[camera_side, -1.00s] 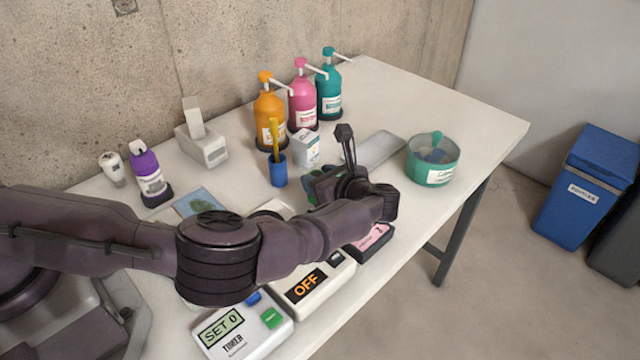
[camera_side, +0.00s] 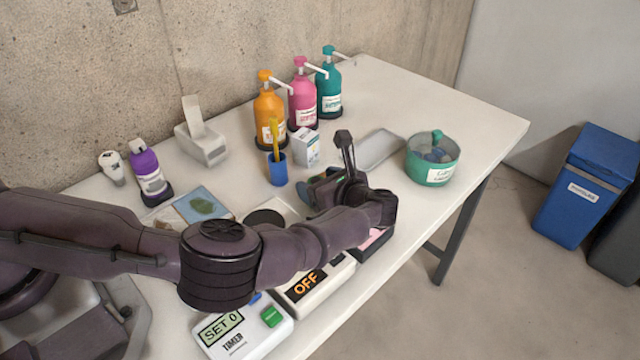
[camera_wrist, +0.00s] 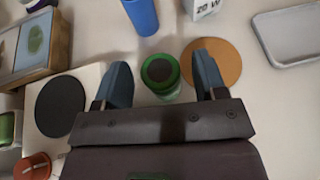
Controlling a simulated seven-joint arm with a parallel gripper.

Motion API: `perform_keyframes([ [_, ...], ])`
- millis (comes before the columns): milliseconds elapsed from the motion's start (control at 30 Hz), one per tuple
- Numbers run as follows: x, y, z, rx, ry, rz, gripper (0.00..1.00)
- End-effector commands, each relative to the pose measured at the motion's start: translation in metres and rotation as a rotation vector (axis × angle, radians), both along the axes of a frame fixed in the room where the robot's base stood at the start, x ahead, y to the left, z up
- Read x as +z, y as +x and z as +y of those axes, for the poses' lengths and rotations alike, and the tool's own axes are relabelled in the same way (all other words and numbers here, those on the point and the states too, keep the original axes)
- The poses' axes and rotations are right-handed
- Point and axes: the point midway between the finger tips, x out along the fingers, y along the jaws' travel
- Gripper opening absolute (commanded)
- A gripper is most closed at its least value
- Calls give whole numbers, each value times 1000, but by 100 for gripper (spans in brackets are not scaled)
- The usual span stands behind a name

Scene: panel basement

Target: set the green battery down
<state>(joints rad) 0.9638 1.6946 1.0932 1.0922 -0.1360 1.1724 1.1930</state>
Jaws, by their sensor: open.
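The green battery (camera_wrist: 161,75) shows end-on in the wrist view, with a dark round centre on its top. It stands between the two blue fingers of my gripper (camera_wrist: 161,82), with a visible gap on each side. My gripper is open around it. A brown round disc (camera_wrist: 218,64) lies just to the right, partly behind the right finger. I cannot tell whether the battery touches the disc. In the side view my gripper (camera_side: 322,188) is low over the table, and the battery cannot be made out there.
A blue cup (camera_side: 278,171), white box (camera_side: 306,148) and grey tray (camera_side: 380,150) stand beyond my gripper. A green bowl (camera_side: 432,170) is to the right. A white unit with a dark disc (camera_wrist: 60,105) and a timer (camera_side: 240,330) are to the left and front.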

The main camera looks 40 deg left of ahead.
Motion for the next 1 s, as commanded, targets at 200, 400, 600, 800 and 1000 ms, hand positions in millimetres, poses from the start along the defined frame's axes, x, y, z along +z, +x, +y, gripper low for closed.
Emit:
perform_keyframes([
  [200, 14, -4, -35, -6, -6, -1, 65],
  [400, 30, -9, -75, -4, -5, -1, 65],
  [600, 42, -12, -102, -2, -3, -2, 65],
  [800, 46, -14, -110, -1, -2, -1, 65],
  [1000, 49, -13, -108, 11, -12, -7, 65],
])
